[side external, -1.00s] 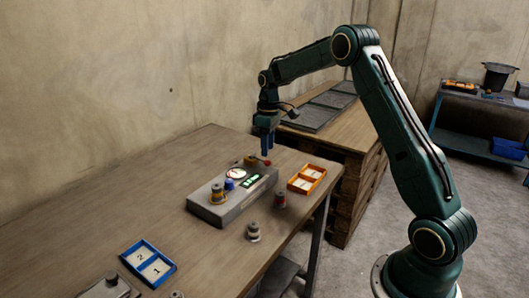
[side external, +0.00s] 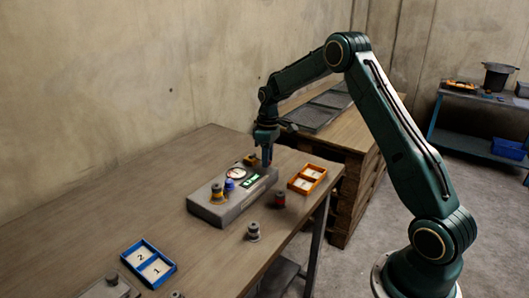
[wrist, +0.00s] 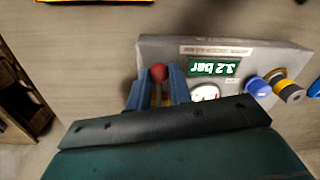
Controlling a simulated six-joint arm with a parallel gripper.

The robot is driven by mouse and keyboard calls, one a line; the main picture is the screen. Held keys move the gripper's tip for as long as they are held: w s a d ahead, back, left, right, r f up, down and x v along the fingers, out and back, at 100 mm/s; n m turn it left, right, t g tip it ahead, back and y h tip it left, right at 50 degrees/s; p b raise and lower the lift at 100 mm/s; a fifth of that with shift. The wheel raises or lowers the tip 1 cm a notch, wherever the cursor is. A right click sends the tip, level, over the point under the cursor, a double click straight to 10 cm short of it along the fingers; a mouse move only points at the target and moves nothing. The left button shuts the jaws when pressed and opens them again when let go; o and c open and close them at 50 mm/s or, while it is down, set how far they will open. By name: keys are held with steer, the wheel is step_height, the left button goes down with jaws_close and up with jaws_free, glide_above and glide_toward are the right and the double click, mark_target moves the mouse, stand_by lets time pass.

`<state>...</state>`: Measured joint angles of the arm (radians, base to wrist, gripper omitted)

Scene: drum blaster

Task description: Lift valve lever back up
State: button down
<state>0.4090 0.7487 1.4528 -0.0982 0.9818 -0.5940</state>
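The grey valve box (side external: 208,210) lies on the wooden table; it also shows in the wrist view (wrist: 290,60). The valve lever's red ball knob (wrist: 159,72) sits between the two blue fingers of my gripper (wrist: 160,80) in the wrist view, near their tips. My gripper (side external: 267,157) is down at the box's far right end in the side view and hides most of the lever there. The fingers stand apart with the knob between them; whether they press on it I cannot tell. The box's green display (wrist: 213,68) reads 3.2 bar, upside down, beside a round white gauge (wrist: 205,92).
A yellow-and-grey fitting (side external: 217,193) and a blue one (side external: 230,185) stand on the box. An orange tray (side external: 307,180) and a red-topped grey piece (side external: 280,200) are right of it. A grey piece (side external: 253,231) stands in front. A blue tray (side external: 148,263) lies nearer; the table's left is clear.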

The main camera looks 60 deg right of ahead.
steer(key=shift+w+r+g, duration=0.1)
steer(key=shift+r+g, duration=0.05)
steer(key=shift+g, duration=0.15)
steer(key=shift+w+d+r+g, duration=0.15)
steer(key=shift+r+g, duration=0.25)
steer(key=shift+g, duration=0.5)
steer(key=shift+r+g, duration=0.2)
steer(key=shift+g, duration=0.1)
steer(key=c, duration=1.3)
jaws_free()
steer(key=shift+f, duration=0.15)
steer(key=shift+f+t, duration=0.1)
steer(key=shift+t, duration=0.4)
